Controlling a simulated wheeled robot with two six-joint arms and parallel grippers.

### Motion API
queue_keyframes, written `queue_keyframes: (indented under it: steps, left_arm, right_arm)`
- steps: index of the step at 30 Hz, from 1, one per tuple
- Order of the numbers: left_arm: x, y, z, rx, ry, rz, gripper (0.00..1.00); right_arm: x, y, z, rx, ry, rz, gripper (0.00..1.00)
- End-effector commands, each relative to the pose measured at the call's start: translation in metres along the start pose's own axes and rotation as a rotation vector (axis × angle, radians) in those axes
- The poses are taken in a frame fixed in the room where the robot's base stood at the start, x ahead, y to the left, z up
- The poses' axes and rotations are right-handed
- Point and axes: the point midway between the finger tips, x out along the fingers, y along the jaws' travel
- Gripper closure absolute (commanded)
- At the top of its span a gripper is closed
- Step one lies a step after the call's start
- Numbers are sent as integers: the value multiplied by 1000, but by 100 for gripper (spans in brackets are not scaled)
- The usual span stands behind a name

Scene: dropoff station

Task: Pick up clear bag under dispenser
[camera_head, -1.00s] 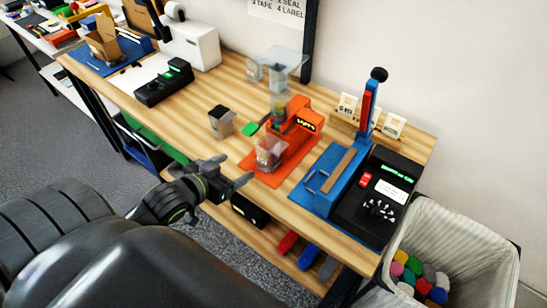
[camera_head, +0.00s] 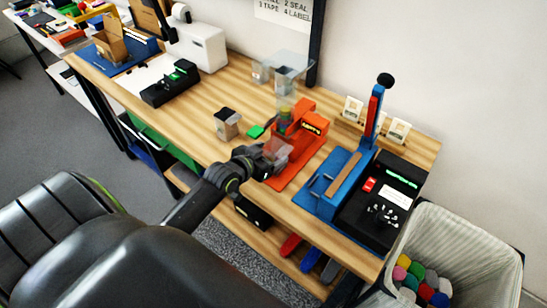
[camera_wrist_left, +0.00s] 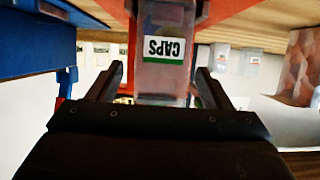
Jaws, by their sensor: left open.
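The clear bag (camera_head: 277,150) stands under the orange dispenser (camera_head: 305,125), on its orange base. In the left wrist view the bag (camera_wrist_left: 163,75) shows a white and green CAPS label, upside down. My left gripper (camera_head: 268,160) is at the bag in the head view. In the left wrist view its open fingers (camera_wrist_left: 160,88) lie on either side of the bag's lower part. I cannot tell whether they touch it. My right gripper is not in view.
A blue sealer (camera_head: 330,185) and a black device (camera_head: 380,205) stand right of the dispenser. A bin (camera_head: 470,240) stands at the table's right end.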

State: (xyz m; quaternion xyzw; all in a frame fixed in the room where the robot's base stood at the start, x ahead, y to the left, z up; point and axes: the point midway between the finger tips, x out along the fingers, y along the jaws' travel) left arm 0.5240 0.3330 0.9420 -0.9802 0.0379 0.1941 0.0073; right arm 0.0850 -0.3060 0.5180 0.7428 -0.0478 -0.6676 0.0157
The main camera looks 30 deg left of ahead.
Motion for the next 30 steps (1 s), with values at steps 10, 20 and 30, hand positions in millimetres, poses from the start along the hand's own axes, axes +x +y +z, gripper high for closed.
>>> queue_keyframes:
  steps: [10, 20, 30]
  left_arm:
    - [22, 0, 0, 0, 0, 0, 27]
    - [22, 0, 0, 1, -1, 0, 52]
    - [22, 0, 0, 1, 0, 0, 75]
  right_arm:
    - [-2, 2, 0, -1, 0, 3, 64]
    - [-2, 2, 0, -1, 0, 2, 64]
    - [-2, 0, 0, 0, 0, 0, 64]
